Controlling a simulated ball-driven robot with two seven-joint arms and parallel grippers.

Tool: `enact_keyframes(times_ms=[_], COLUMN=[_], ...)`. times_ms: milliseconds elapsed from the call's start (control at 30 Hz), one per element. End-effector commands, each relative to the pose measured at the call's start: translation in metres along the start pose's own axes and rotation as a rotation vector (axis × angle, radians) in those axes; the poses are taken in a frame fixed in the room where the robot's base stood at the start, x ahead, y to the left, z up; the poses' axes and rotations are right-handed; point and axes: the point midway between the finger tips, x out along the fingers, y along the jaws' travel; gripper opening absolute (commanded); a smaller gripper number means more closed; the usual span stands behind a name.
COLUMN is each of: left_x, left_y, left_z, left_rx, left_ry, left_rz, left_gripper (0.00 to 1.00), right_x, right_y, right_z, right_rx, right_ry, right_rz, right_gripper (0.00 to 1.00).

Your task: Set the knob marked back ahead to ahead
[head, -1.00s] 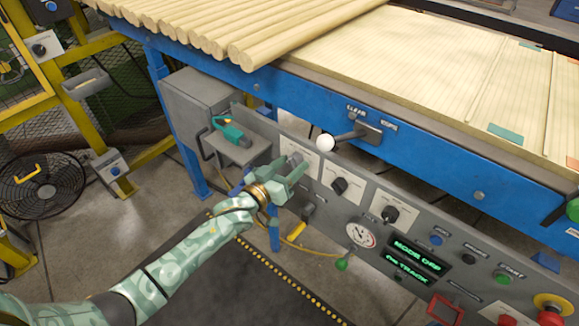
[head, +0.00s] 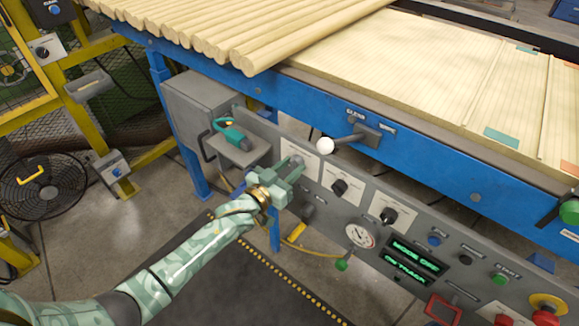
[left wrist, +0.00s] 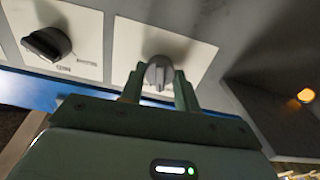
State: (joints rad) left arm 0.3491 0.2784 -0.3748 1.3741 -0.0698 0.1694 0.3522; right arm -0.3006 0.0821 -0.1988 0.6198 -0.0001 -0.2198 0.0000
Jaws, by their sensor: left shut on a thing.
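My left gripper (head: 291,167) is at the leftmost knob of the grey control panel. In the left wrist view its two green fingers (left wrist: 159,90) are shut on a grey knob (left wrist: 159,71), one on each side. The knob sits on a white plate (left wrist: 190,45); its pointer stands nearly upright in that view. The fingers hide the lower plate, and I cannot read its marking, so I cannot tell whether it says back ahead. My right gripper is not in view.
A dark knob (left wrist: 47,44) on its own plate is beside the held one; in the head view it is the middle knob (head: 339,187). Another knob (head: 389,215) is further right. A white-balled lever (head: 326,145) juts out above. A gauge (head: 360,236) and green display (head: 416,257) are lower right.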

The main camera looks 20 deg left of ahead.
Motion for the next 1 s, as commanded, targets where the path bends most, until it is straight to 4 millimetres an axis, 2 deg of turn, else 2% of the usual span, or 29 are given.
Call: enact_keyframes(times_ms=[600, 1000], left_x=[-0.0005, -0.0007], left_y=[0.0003, 0.0000], left_z=[0.0009, 0.0018], left_rx=[0.557, 0.770], left_ry=[-0.002, -0.004], left_rz=[0.001, 0.001], left_gripper=[0.09, 0.09], right_x=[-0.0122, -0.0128], right_y=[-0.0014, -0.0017], right_z=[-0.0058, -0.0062], right_rx=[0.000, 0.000], right_ry=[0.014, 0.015], right_rz=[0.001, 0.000], right_gripper=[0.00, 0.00])
